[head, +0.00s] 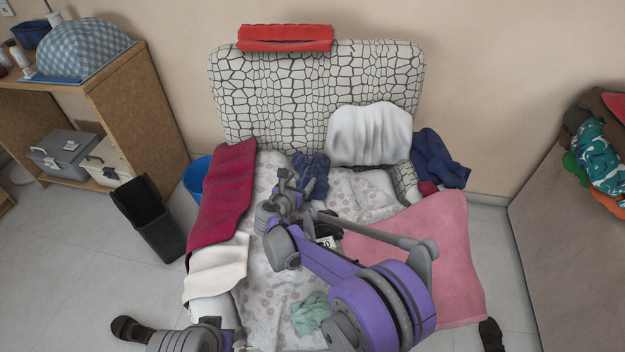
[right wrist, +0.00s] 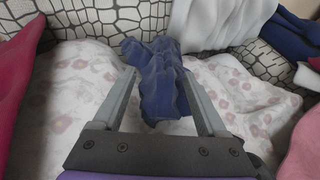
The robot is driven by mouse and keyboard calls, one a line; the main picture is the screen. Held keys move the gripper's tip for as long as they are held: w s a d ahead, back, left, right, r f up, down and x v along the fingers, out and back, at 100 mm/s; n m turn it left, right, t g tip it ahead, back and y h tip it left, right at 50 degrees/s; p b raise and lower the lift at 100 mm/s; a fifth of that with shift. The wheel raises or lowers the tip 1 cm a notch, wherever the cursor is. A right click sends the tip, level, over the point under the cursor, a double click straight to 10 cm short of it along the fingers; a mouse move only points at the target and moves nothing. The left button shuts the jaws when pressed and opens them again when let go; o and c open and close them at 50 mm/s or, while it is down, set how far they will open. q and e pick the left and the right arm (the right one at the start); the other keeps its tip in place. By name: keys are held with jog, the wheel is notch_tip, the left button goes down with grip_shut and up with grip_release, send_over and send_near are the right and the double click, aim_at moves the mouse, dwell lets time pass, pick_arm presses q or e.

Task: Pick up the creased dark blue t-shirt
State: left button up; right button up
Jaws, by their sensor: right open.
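A creased dark blue garment, apparently the t-shirt (head: 314,172), lies bunched on the sofa seat against the backrest. In the right wrist view the same dark blue cloth (right wrist: 160,88) stands between and beyond the finger tips. My right gripper (head: 294,183) is open at its near side, with one finger on each side of the cloth in the wrist view (right wrist: 158,76). I cannot tell whether the fingers touch it. The arm hides part of the seat. My left gripper is not in view.
Another navy cloth (head: 438,158) hangs over the sofa's right arm. A white cloth (head: 369,135) leans on the backrest. A crimson cloth (head: 222,195) covers the left arm, and a pink towel (head: 445,250) lies at right. A black bin (head: 148,215) stands left.

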aim_at(311, 169)
jog(key=x, duration=0.5)
jog(key=shift+d+b, duration=0.1)
jog(key=shift+b, duration=0.3)
jog(key=x, duration=0.1)
jog(key=b+x, duration=0.1)
jog(key=x, duration=0.3)
jog(key=shift+d+r, duration=0.1)
jog(key=shift+d, duration=0.25)
grip_shut()
